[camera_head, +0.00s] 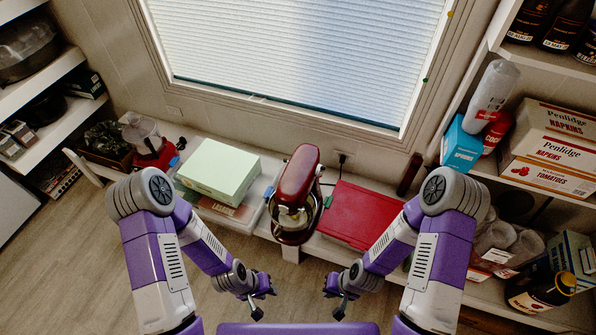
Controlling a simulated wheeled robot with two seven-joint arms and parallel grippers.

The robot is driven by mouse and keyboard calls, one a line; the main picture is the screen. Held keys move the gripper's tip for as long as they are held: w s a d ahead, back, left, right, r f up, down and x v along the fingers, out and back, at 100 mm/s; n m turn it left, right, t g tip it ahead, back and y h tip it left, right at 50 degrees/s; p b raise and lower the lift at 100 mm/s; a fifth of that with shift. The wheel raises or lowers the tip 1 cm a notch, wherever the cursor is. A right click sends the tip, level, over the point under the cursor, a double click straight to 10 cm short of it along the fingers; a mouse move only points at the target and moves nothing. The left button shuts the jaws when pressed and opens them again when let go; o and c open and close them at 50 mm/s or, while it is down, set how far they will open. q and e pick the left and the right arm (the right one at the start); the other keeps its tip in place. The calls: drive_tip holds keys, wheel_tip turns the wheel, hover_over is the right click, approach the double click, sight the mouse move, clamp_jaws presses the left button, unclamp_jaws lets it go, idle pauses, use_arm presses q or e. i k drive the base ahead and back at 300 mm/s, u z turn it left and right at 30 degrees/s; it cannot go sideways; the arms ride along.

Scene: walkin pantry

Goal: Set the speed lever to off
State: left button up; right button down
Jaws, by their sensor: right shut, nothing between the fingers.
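A red stand mixer (299,178) with a metal bowl (291,222) stands on the low white shelf below the window. Its tilted head points toward me. Small coloured parts show at its sides, but I cannot make out which is the speed lever. My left gripper (262,300) hangs in front of the shelf, below and left of the mixer, apart from it. Its jaws are too small and dark to judge. My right gripper (335,299) hangs below and right of the mixer, shut and empty, touching nothing.
A pale green box (219,170) stands left of the mixer, and a red flat case (362,214) lies to its right. A red food processor (150,145) is further left. The floor between the grippers and shelf is clear.

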sight(322, 169)
drive_tip(key=u, duration=1.05)
drive_tip(key=i, duration=0.75)
drive_tip(key=z, duration=1.8)
drive_tip(key=k, duration=0.5)
drive_tip(key=z, duration=1.1)
drive_tip(key=i, duration=0.85)
drive_tip(key=u, duration=2.15)
